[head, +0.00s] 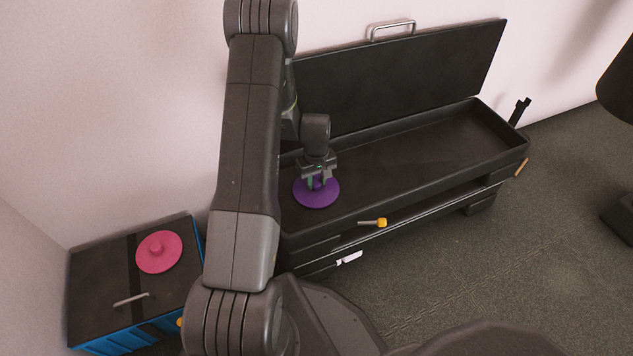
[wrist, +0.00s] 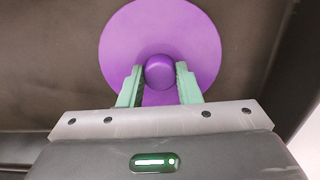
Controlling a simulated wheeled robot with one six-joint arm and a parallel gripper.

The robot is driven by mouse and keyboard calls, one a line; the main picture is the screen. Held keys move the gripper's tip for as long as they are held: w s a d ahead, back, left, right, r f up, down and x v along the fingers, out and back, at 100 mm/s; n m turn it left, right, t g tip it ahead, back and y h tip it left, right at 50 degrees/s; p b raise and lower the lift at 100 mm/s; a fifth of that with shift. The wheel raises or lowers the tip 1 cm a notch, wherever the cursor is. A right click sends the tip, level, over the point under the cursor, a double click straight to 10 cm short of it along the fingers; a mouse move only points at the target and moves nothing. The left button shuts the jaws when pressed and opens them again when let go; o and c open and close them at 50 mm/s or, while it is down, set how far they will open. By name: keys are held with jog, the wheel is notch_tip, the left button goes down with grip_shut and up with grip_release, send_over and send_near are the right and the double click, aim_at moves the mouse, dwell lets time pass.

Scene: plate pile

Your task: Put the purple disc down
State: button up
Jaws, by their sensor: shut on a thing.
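The purple disc (head: 317,193) is a flat round plate with a knob at its middle. In the head view it is at the left part of an open black box (head: 420,160), over or on the box's dark floor; I cannot tell if it touches the floor. My gripper (head: 318,181) is above the disc, shut on its knob. In the wrist view the green fingers (wrist: 160,85) stand on both sides of the purple knob, and the disc (wrist: 160,30) spreads out behind it.
The box's lid stands open at the back with a metal handle (head: 392,29). A pink disc (head: 158,252) lies on a blue-sided chest (head: 95,290) at the lower left. A yellow-ended latch (head: 381,222) sticks out at the box's front. The box's right part is empty.

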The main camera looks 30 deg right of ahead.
aim_at(316, 183)
jog(key=shift+f, duration=0.1)
jog(key=o, duration=1)
notch_tip(316, 183, up, 12)
jog(key=p, duration=0.4)
jog(key=shift+r, duration=0.2)
